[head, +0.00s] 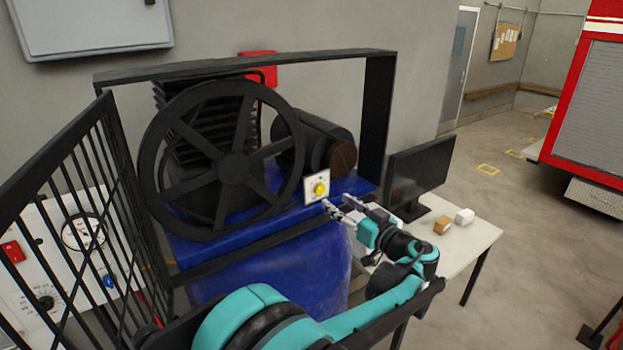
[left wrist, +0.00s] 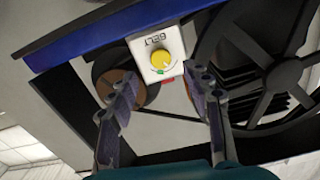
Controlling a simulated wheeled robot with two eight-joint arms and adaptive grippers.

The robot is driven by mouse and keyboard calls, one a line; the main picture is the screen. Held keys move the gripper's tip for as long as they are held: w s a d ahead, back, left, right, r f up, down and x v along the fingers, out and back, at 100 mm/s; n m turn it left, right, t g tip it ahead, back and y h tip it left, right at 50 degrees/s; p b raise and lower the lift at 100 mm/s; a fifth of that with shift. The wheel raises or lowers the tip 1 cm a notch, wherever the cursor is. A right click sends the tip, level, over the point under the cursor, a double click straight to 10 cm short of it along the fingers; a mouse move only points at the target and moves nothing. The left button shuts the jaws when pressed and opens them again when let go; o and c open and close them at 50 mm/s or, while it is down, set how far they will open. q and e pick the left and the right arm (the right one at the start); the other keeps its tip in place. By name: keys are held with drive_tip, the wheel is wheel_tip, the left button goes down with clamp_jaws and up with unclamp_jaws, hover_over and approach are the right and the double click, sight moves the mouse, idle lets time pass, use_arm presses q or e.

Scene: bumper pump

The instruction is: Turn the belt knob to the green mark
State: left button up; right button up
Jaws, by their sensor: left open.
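The belt knob (head: 320,189) is yellow and sits on a small white plate (head: 308,196) at the front of the blue compressor base. In the left wrist view the knob (left wrist: 162,62) shows below the upside-down word BELT, with a green mark (left wrist: 160,72) at the plate's edge of the knob. My left gripper (head: 330,207) is open just to the right of and below the knob in the head view. In the left wrist view its two fingers (left wrist: 165,95) are spread either side below the knob, apart from it. My right gripper is not in view.
A large black flywheel (head: 232,167) and a brown-ended motor (head: 341,158) stand behind the plate. A black barred guard (head: 75,200) stands open at left. A table (head: 473,247) with a monitor (head: 422,172) and small blocks is at right.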

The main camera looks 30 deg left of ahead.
sight(321, 190)
use_arm(q)
drive_tip(key=x, duration=0.3)
drive_tip(key=p+x, duration=0.1)
drive_tip(key=x, duration=0.2)
drive_tip(key=shift+w+a+r, duration=0.15)
drive_tip(key=shift+a+r, duration=0.05)
drive_tip(key=shift+a, duration=0.2)
drive_tip(key=shift+d+r, duration=0.1)
drive_tip(key=shift+d, duration=0.15)
drive_tip(key=shift+a, duration=0.15)
clamp_jaws()
